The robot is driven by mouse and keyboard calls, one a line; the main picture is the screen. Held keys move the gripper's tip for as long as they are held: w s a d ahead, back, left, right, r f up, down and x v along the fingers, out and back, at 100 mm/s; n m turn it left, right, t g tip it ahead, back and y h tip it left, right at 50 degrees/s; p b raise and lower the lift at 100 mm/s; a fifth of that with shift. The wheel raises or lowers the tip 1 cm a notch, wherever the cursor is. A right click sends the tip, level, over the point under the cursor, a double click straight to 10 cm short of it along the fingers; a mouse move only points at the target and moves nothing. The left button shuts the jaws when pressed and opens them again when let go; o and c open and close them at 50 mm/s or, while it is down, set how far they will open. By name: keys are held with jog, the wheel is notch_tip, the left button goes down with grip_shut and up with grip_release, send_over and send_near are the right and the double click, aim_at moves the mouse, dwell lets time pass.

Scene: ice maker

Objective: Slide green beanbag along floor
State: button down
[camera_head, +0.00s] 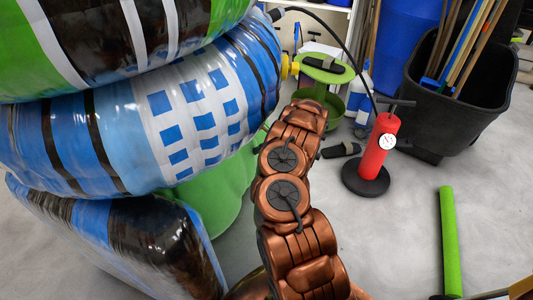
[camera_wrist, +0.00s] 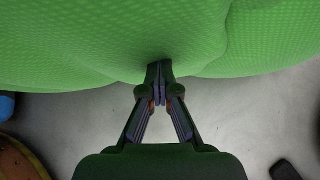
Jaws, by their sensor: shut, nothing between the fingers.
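The green beanbag (camera_wrist: 150,35) fills the top of the wrist view, a large soft bag with a dotted texture. My gripper (camera_wrist: 160,72) is shut, and its fingertips reach the beanbag's lower edge, appearing to press at a fold there. In the head view a green part of the beanbag (camera_head: 222,200) shows behind the blue inflatables and beside my copper-coloured arm. The gripper is hidden there by my arm.
Big blue, white and black inflatables (camera_head: 140,130) crowd the left. A red pump (camera_head: 380,150) stands on the right, with a black bin (camera_head: 450,100) behind it. A green tube (camera_head: 450,240) lies at the right on grey floor. Free floor lies between.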

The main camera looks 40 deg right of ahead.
jog(key=shift+w+a, duration=0.1)
jog(key=shift+a, duration=0.05)
jog(key=s+d+f+p+v, duration=0.1)
jog(key=f+p+v, duration=0.1)
jog(key=v, duration=1.1)
jog(key=shift+s+d+p, duration=0.2)
jog(key=shift+s+p, duration=0.15)
jog(key=shift+p, duration=0.55)
